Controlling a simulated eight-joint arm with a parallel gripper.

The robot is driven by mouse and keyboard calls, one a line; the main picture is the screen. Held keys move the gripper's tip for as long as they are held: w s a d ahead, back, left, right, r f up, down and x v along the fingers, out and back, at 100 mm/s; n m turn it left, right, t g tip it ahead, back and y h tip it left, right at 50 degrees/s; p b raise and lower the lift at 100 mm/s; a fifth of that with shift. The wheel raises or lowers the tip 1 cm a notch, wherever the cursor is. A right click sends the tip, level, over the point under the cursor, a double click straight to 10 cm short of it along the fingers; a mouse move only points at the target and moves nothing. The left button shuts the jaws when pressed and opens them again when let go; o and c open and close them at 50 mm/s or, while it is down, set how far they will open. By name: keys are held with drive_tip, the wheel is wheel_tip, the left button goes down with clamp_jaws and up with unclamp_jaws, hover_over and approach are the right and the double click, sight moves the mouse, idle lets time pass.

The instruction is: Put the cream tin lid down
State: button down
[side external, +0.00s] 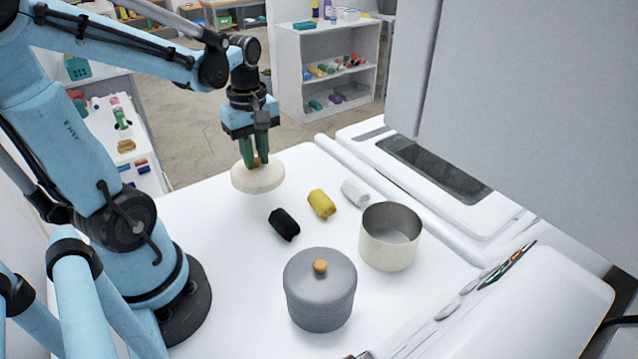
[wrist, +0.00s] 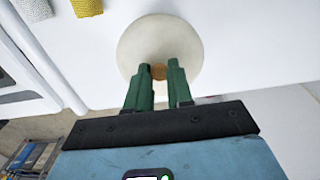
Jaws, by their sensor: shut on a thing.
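The cream tin lid (side external: 258,178) is a round disc with a small orange-brown knob. My gripper (side external: 254,164) is shut on the knob, with green fingers on both sides of it. The lid hangs level under the fingers, near the far left edge of the white table (side external: 215,262); I cannot tell whether it touches the surface. In the wrist view the lid (wrist: 160,45) shows beyond the fingertips (wrist: 159,72). The cream tin (side external: 375,245) stands open and lidless at the right of the table.
A grey pot (side external: 320,298) with an orange-knobbed lid stands at the front. Black (side external: 284,224), yellow (side external: 321,204) and white (side external: 355,193) rolls lie between the held lid and the tin. The table's left part is clear. A white appliance (side external: 440,180) borders the right side.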

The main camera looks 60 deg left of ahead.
drive_tip(key=a+f, duration=0.1)
drive_tip(key=a, duration=0.1)
drive_tip(key=a+f, duration=0.2)
drive_tip(key=s+a+f, duration=0.1)
drive_tip(key=a, duration=0.2)
drive_tip(key=shift+f, duration=2.2)
drive_tip(key=shift+f, duration=0.1)
drive_tip(key=c, duration=1)
unclamp_jaws()
wheel_tip(320, 180, up, 12)
drive_tip(key=m+t+y, duration=0.1)
drive_tip(key=m+t, duration=0.2)
drive_tip(key=m, duration=0.5)
hover_over(274, 168)
drive_tip(key=shift+r, duration=0.25)
drive_tip(key=w+d+m+t+h, duration=0.1)
drive_tip(key=d+m+t, duration=0.3)
drive_tip(key=d+m, duration=0.6)
drive_tip(key=shift+d, duration=0.45)
